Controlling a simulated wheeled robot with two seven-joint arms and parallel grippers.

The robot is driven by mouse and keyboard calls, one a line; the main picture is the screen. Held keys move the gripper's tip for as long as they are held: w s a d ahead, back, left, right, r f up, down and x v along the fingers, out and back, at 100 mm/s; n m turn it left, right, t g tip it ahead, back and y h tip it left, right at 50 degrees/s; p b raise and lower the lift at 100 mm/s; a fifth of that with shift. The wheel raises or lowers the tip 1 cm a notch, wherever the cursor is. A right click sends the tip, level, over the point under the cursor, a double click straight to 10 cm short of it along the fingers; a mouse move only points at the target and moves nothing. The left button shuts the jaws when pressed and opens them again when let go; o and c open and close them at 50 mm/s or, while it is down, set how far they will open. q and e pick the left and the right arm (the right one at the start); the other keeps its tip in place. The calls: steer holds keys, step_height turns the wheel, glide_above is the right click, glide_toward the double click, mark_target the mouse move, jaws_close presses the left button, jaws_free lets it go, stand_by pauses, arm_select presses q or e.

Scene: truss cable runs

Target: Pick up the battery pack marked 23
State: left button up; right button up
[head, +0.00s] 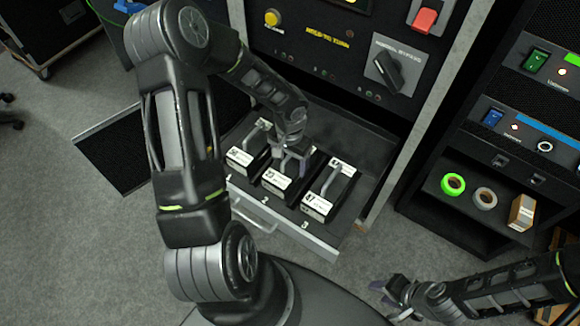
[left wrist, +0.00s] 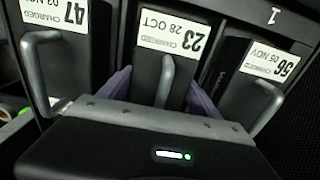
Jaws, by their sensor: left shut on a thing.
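The battery pack marked 23 (head: 276,180) is the middle of three dark packs in an open drawer. Its white label, reading 23 and 28 OCT, also shows upside down in the left wrist view (left wrist: 178,32). My left gripper (head: 291,158) is over this pack from above. In the left wrist view its purple fingers (left wrist: 160,88) stand on either side of the pack's grey handle, and it is shut on that handle. The pack appears to sit in its slot. My right gripper (head: 392,291) is low at the right, away from the drawer; its jaw opening is unclear.
The pack marked 56 (head: 240,157) is to the left and the pack marked 47 (head: 317,205) to the right, both close beside. The drawer front (head: 285,228) carries slot numbers. A control panel (head: 340,45) rises behind. A rack shelf (head: 470,212) holds tape rolls.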

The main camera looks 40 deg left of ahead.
arm_select(q)
steer(key=shift+w, duration=0.1)
jaws_close()
steer(key=shift+r, duration=0.15)
step_height(320, 180, up, 10)
steer(key=shift+f+p, duration=0.1)
steer(key=shift+p, duration=0.4)
stand_by(0.3)
stand_by(0.4)
